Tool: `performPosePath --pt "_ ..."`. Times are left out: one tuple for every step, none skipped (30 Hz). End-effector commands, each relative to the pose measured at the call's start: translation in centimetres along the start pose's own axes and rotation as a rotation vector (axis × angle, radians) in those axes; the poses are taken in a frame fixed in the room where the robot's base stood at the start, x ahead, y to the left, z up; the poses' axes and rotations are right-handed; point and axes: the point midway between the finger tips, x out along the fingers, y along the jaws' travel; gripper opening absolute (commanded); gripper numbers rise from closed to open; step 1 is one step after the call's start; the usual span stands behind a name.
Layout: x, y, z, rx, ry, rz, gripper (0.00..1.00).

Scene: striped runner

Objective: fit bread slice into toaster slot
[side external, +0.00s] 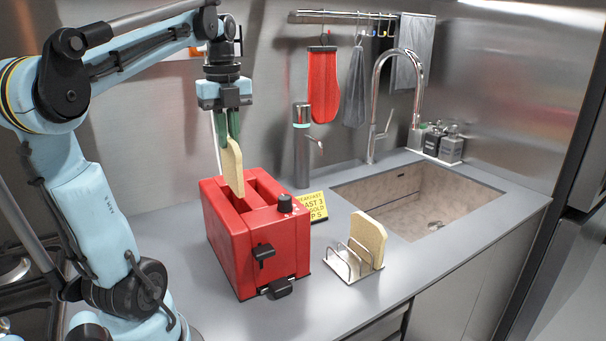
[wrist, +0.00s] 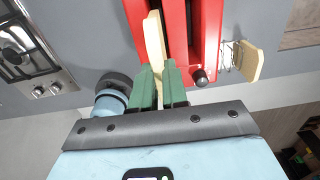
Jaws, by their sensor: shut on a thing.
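My gripper (side external: 231,124) has green fingers and is shut on a bread slice (side external: 232,167). The slice hangs upright below the fingers, over the red toaster (side external: 228,247). In the side view its lower end is at the toaster's left slot; I cannot tell whether it has entered. In the wrist view the slice (wrist: 154,38) sticks out beyond the fingers (wrist: 159,85), along the left edge of the toaster (wrist: 205,35). The right slot is empty. The toaster has a black lever and a dark knob.
A wire rack (side external: 350,262) with another bread slice (side external: 369,237) stands right of the toaster. A yellow sign (side external: 312,206) and a grey dispenser (side external: 301,150) stand behind it. The sink (side external: 415,200) lies further right. The front counter is clear.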

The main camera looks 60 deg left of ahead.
Motion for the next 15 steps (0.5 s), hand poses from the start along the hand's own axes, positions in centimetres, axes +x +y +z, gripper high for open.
performPosePath --pt "0.4 0.0 0.0 0.0 0.0 0.0 0.0" --pt "0.7 0.0 0.0 0.0 0.0 0.0 0.0" --pt "1.2 0.0 0.0 0.0 0.0 0.0 0.0" --pt "1.6 0.0 0.0 0.0 0.0 0.0 0.0" --pt "2.1 0.0 0.0 0.0 0.0 0.0 0.0" --pt "2.8 0.0 0.0 0.0 0.0 0.0 0.0" --pt "3.3 0.0 -0.1 0.0 0.0 0.0 0.0" --pt "3.7 0.0 0.0 0.0 0.0 0.0 0.0" --pt "4.3 0.0 0.0 0.0 0.0 0.0 0.0" --pt "4.7 0.0 0.0 0.0 0.0 0.0 0.0" --pt "5.1 0.0 -0.1 0.0 0.0 0.0 0.0" --pt "5.5 0.0 -0.1 0.0 0.0 0.0 0.0" --pt "5.7 0.0 -0.1 0.0 0.0 0.0 0.0" --pt "5.9 0.0 0.0 0.0 0.0 0.0 0.0" --pt "6.1 0.0 0.0 0.0 0.0 0.0 0.0"
